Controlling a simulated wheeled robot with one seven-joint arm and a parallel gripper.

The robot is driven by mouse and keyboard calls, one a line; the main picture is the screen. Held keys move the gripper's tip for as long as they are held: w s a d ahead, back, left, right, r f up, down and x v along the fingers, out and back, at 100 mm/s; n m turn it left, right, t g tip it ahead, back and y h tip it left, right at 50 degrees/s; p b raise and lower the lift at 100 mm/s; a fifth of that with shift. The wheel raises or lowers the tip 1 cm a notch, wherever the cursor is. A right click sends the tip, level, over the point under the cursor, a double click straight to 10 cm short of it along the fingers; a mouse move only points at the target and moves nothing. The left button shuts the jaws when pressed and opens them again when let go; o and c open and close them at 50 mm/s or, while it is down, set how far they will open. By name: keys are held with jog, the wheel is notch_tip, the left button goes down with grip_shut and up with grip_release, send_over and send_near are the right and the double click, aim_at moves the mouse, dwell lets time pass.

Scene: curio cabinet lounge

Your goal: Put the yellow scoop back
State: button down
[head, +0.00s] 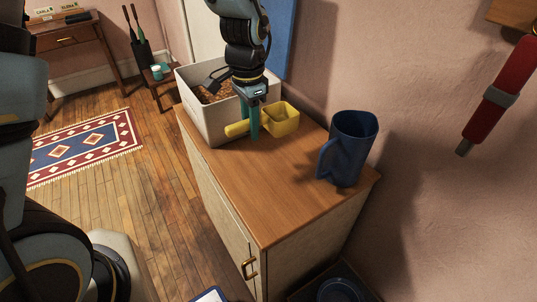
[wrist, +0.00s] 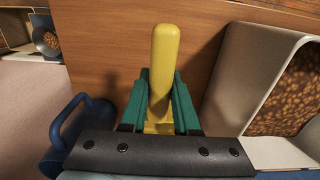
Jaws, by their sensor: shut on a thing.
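The yellow scoop (head: 281,118) is above the wooden cabinet top, beside the front right of a white bin; I cannot tell whether it touches the top. Its handle points left in the head view. My gripper (head: 250,132) points down and is shut on the scoop's handle. In the wrist view the yellow handle (wrist: 165,60) stands between the green fingers of my gripper (wrist: 160,98). The scoop's cup is mostly hidden there behind the dark gripper body.
The white bin (head: 207,124) holds brown grains and a dark scoop-like thing (head: 216,76). A blue pitcher (head: 352,150) stands at the cabinet top's right end. The cabinet top (head: 262,190) is bare in front. A red-handled tool (head: 497,90) hangs on the right wall.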

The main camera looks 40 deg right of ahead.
aim_at(253, 166)
notch_tip(253, 166, down, 10)
jog(key=shift+r+p, duration=0.1)
jog(key=shift+p, duration=0.8)
jog(key=c, duration=0.7)
grip_release()
jog(key=shift+o, duration=0.2)
notch_tip(253, 166, up, 12)
jog(key=shift+r+b, duration=0.1)
jog(key=shift+b, duration=1.1)
jog(key=w+a+r+n, duration=0.2)
jog(key=w+a+n, duration=0.6)
jog(key=a, duration=0.7)
jog(key=a+r+n+t, duration=0.1)
jog(key=a+n, duration=0.8)
jog(key=a, duration=1)
jog(key=shift+a+r+n+t, duration=0.3)
jog(key=shift+r, duration=0.15)
